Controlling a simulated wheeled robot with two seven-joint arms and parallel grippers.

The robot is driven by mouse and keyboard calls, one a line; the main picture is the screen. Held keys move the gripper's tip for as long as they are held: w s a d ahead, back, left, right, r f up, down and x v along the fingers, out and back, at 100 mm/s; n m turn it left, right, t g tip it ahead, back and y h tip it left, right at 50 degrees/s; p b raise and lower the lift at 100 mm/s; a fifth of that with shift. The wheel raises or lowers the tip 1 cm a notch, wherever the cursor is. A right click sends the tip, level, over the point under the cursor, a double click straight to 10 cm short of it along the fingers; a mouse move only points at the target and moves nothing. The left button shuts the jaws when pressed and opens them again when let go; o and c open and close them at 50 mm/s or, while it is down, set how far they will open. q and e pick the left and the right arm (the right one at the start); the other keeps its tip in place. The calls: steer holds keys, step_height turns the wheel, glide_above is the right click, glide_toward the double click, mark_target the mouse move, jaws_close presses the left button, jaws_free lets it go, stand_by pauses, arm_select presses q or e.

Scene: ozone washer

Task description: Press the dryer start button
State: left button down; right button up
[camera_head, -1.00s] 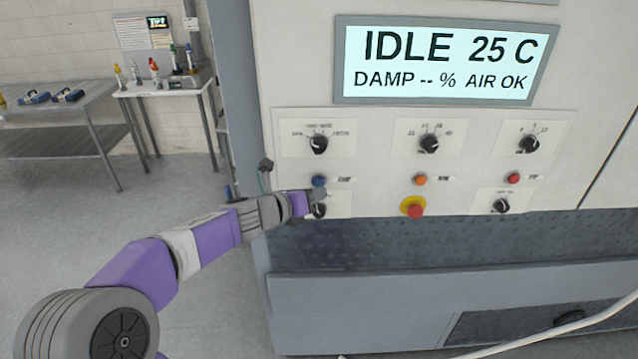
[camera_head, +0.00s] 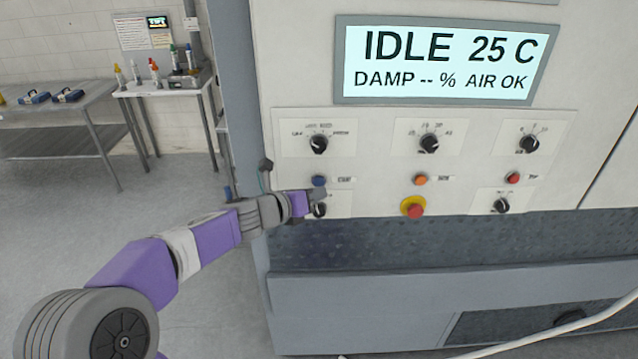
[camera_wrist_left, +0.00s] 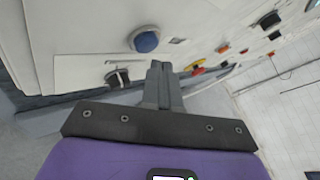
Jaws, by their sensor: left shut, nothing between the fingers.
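The blue start button (camera_head: 319,181) is on the dryer's front panel, left in the button row, with a small label to its right. It also shows in the left wrist view (camera_wrist_left: 145,40), uncovered. My left gripper (camera_head: 318,193) is just below the blue button in the head view, close to the panel. In the left wrist view its fingers (camera_wrist_left: 160,72) are shut together with nothing between them, the tips a little apart from the button in the picture. Contact with the panel cannot be told. The display (camera_head: 445,62) reads IDLE 25 C, DAMP -- %, AIR OK. My right gripper is not in view.
An orange button (camera_head: 420,180), a red button (camera_head: 513,178) and a red-and-yellow emergency stop (camera_head: 414,208) lie to the right. A black knob (camera_head: 319,210) sits just below my gripper. Tables with bottles (camera_head: 163,88) stand at the far left.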

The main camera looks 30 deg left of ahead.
arm_select(q)
steer(key=shift+w, duration=0.15)
stand_by(0.5)
steer(key=shift+w+a, duration=0.2)
steer(key=shift+w, duration=0.05)
steer(key=shift+w+a+p, duration=0.25)
steer(key=shift+w+p, duration=0.05)
steer(key=shift+w, duration=0.1)
stand_by(0.8)
steer(key=shift+s, duration=0.1)
steer(key=shift+s+d, duration=0.45)
steer(key=shift+s, duration=0.25)
steer(key=s+d, duration=0.1)
steer(key=s, duration=0.2)
steer(key=s+d+b, duration=0.1)
steer(key=shift+s+d, duration=0.15)
steer(key=shift+d, duration=0.2)
